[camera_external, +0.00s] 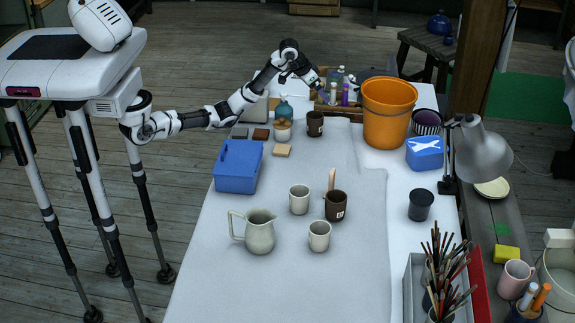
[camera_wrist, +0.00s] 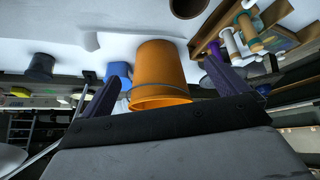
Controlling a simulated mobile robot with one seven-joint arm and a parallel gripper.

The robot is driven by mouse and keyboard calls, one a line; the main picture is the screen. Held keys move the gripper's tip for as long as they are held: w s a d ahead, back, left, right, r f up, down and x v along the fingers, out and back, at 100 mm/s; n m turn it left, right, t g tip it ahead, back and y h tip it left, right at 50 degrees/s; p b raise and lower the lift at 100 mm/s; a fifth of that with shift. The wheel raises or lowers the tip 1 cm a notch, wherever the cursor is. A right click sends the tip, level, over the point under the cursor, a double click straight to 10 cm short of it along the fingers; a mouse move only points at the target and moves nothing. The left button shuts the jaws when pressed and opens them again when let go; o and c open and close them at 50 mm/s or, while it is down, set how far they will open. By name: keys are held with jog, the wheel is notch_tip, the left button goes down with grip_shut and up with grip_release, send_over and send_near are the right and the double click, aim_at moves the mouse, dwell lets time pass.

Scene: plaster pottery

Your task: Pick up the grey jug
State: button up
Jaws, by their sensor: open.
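The grey jug (camera_external: 261,236) stands upright on the white table cover in the external view, near the front left of the table, its handle towards the left. My gripper (camera_external: 317,82) is at the far end of the table, well away from the jug, above the bottles. In the wrist view my gripper (camera_wrist: 160,72) has its two dark fingers spread wide with nothing held between them. The orange bucket (camera_wrist: 160,72) shows beyond and between them. The jug cannot be made out in the wrist view.
Two pale cups (camera_external: 299,200) and a brown mug (camera_external: 336,206) with a stick stand right of the jug. A blue box (camera_external: 238,168) is behind it. The orange bucket (camera_external: 388,112) stands at the back right. The cover left and in front of the jug is clear.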

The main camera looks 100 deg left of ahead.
jog(key=w+d+r+n+t+p, duration=0.1)
jog(key=w+d+r+n+t, duration=0.15)
jog(key=d+r, duration=0.55)
jog(key=w+d+r+n+t, duration=0.1)
jog(key=w+d+r+n, duration=0.25)
jog(key=d+r, duration=0.35)
jog(key=d+r+n, duration=0.3)
jog(key=d, duration=0.3)
jog(key=n+g+h+p, duration=0.3)
jog(key=n+g, duration=0.6)
jog(key=n, duration=0.3)
send_over(258, 220)
jog(key=w+d, duration=0.1)
jog(key=d, duration=0.2)
notch_tip(258, 220, down, 17)
jog(key=shift+s+a+f+p, duration=0.15)
jog(key=shift+f+p, duration=0.6)
jog(key=shift+f, duration=2.95)
jog(key=shift+s+d+f+p, duration=0.1)
jog(key=shift+f+p, duration=0.65)
jog(key=shift+f, duration=2.9)
